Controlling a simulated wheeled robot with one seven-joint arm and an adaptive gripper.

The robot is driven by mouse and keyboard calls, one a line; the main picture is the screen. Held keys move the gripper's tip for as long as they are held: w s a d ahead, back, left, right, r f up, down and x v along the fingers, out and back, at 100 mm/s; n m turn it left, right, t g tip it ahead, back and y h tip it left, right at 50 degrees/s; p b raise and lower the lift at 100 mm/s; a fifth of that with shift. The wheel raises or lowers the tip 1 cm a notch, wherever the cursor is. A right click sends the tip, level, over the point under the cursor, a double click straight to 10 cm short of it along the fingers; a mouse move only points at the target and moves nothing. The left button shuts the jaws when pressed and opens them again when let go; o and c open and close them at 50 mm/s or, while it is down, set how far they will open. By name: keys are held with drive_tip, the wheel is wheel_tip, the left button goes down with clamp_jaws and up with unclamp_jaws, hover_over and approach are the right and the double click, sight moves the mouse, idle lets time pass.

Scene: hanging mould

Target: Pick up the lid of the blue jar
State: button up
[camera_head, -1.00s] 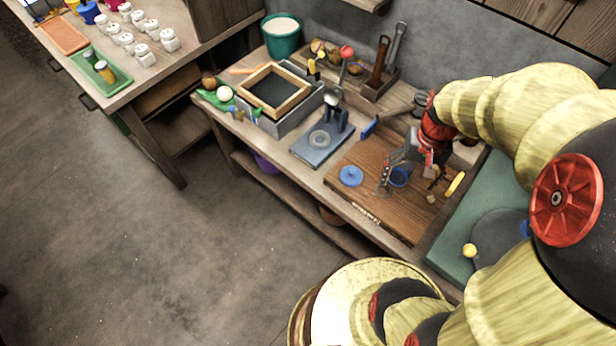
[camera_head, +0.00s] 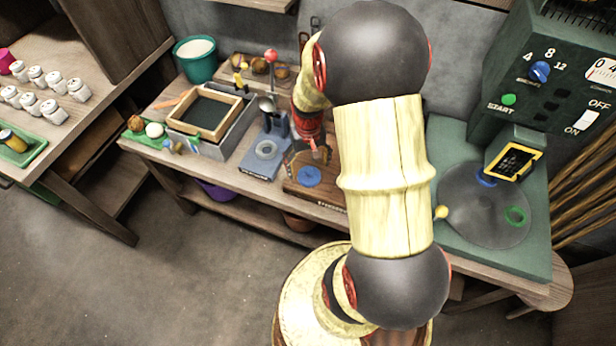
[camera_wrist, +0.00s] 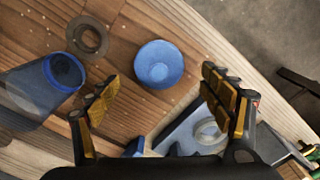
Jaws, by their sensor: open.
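A round blue lid (camera_wrist: 158,64) lies on the wooden board; it also shows in the head view (camera_head: 308,176), just in front of my gripper. My gripper (camera_wrist: 160,76) is open and empty. In the wrist view the lid appears between its two yellow-padded fingertips, and no contact is visible. A see-through bluish jar (camera_wrist: 28,92) with a dark blue mouth is left of the left finger in the wrist view. My arm hides the jar in the head view.
A translucent ring (camera_wrist: 87,37) lies on the board near the jar. A blue-grey plate fixture (camera_head: 262,160) stands beside the board (camera_head: 325,196). A grey box with a wooden frame (camera_head: 205,113) is farther left. A green machine (camera_head: 545,70) stands at right.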

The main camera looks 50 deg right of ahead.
sight(308, 170)
wheel_tip(308, 170, down, 3)
drive_tip(key=shift+d+f+b, duration=0.1)
drive_tip(key=shift+b, duration=0.35)
drive_tip(key=c, duration=0.4)
drive_tip(key=c, duration=0.6)
